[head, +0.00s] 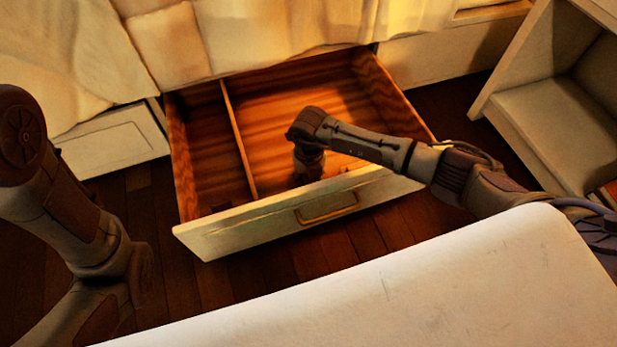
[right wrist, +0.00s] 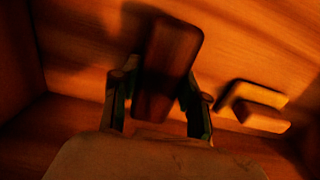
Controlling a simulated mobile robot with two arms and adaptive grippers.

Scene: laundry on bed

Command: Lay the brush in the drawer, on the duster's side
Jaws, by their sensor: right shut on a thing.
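My right gripper (head: 308,168) reaches down into the wide right compartment of the open drawer (head: 270,218). In the right wrist view the gripper (right wrist: 158,103) is shut on a dark brown block-like thing, which I take for the brush (right wrist: 172,60). It lies between the two fingers, close over the wooden drawer floor; I cannot tell whether it touches. A smaller thing with a light tan top and dark edge, perhaps the duster (right wrist: 257,105), lies right of the gripper, apart from it. The brush is hidden in the head view. My left arm shows, but its gripper is out of view.
A thin divider (head: 238,140) splits the drawer; its narrow left compartment (head: 205,150) looks empty. Bed covers hang behind the drawer. A pale shelf unit (head: 550,120) stands at right, and a white surface (head: 400,290) fills the front.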

